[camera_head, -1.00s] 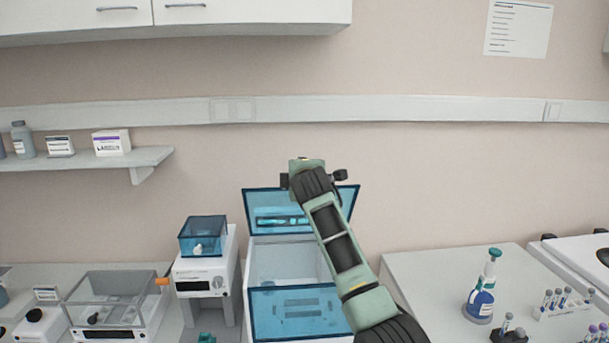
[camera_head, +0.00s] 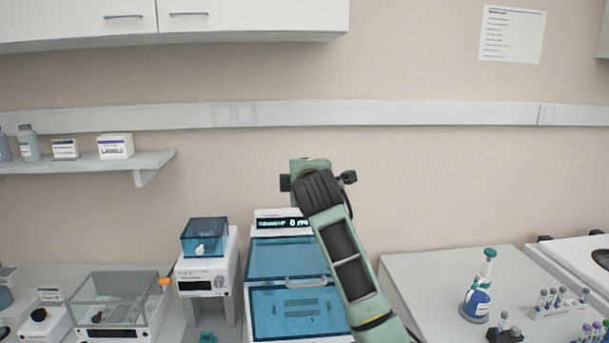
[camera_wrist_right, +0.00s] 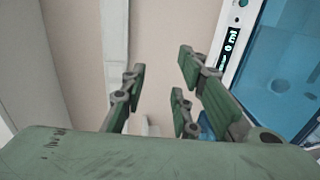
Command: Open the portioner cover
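The portioner (camera_head: 262,215) is a white box with a lit display reading 0 ml on its back panel. Its blue see-through cover (camera_head: 285,258) lies down over the top opening, with a pale handle (camera_head: 305,283) at its front edge. A blue front panel is below it. My right arm crosses the portioner's right side in the head view and hides part of it. In the right wrist view my right gripper (camera_wrist_right: 160,75) is open and empty, its fingers apart beside the portioner's display edge and blue cover (camera_wrist_right: 285,70). My left gripper is not in view.
A white device with a blue top box (camera_head: 205,238) stands left of the portioner, near a clear-walled balance (camera_head: 112,300).

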